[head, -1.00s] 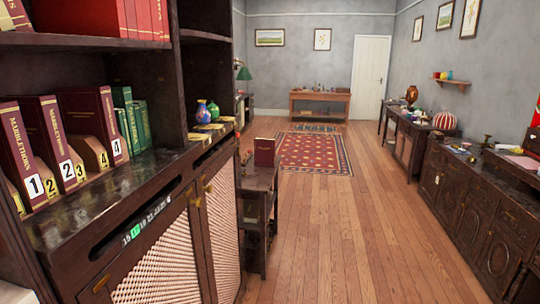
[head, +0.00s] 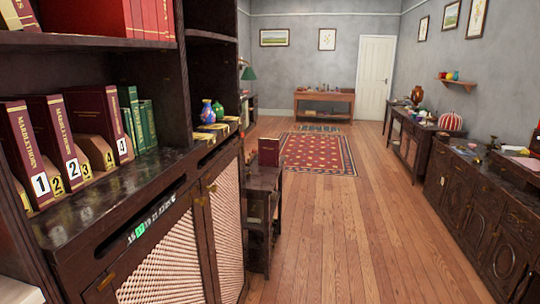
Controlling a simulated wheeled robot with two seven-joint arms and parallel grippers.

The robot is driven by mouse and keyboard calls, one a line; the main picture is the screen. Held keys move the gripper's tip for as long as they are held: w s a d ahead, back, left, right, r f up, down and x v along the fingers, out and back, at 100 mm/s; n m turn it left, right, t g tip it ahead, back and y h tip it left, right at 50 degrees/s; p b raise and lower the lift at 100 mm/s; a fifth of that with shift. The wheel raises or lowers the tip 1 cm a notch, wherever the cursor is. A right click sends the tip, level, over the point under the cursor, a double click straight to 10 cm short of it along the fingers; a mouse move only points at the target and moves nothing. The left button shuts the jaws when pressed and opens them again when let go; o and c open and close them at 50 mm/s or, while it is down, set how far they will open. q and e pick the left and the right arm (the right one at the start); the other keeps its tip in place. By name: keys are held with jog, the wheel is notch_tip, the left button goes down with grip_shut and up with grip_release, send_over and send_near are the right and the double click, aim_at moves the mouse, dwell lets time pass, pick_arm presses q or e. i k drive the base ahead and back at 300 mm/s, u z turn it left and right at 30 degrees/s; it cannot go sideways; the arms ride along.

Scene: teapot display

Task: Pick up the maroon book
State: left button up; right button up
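A maroon book (head: 269,152) stands upright on a small dark side table (head: 264,178), just past the end of the near cabinet. More maroon books stand on the bookcase shelf at the left: one (head: 24,145) behind a number 1 label, one (head: 55,135) by a number 2 label, and another (head: 92,115) farther right. The slot between the second and third shows a tan bookend (head: 95,148) and no book. Neither of my grippers is in view.
Green books (head: 136,118) and small vases (head: 208,112) stand farther along the dark bookcase cabinet (head: 130,195). Dark sideboards (head: 470,195) line the right wall. The wooden floor (head: 340,230) between is clear, leading to a red rug (head: 318,154).

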aim_at(269, 148)
jog(key=u, duration=3.85)
jog(key=k, duration=1.45)
jog(key=z, duration=1.75)
jog(key=i, duration=1.25)
